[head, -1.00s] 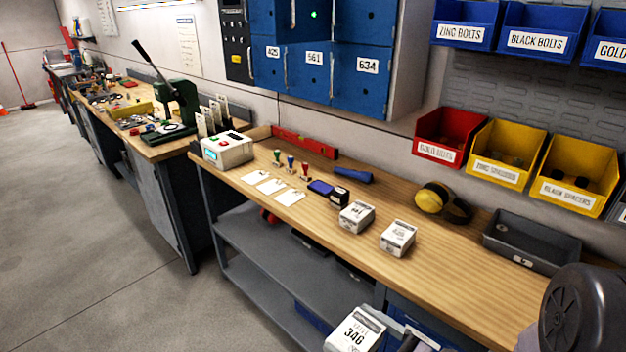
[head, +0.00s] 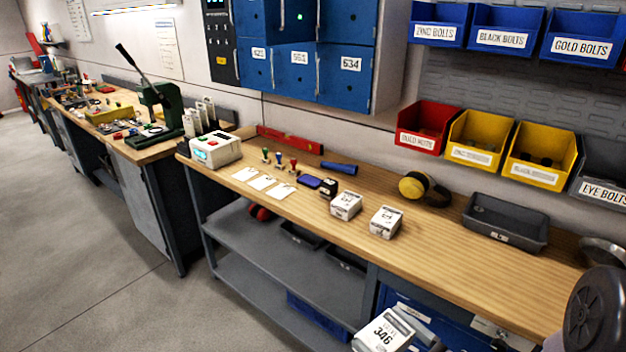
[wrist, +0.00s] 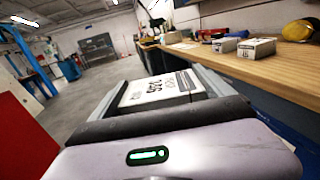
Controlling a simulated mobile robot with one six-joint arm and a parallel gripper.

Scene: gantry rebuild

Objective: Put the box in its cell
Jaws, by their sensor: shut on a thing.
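A white box (head: 383,332) labelled 346 is held low at the front of the bench, at the bottom of the head view. In the wrist view the box (wrist: 155,90) sits between the two jaws, its label upside down. My gripper (head: 408,326) is shut on it; it also fills the lower wrist view (wrist: 165,88). The blue cell cabinet (head: 345,75) hangs on the wall at top. Its lower doors carry number labels, one reading 561. A green light (head: 299,16) shows on an upper middle cell, whose label is out of view.
Two white boxes (head: 346,205) (head: 385,222) stand on the wooden bench (head: 440,262), with cards, stamps and a label machine (head: 215,150) to their left. Yellow ear muffs (head: 412,187) and a grey tray (head: 506,222) lie to their right. Red, yellow and blue bins line the wall.

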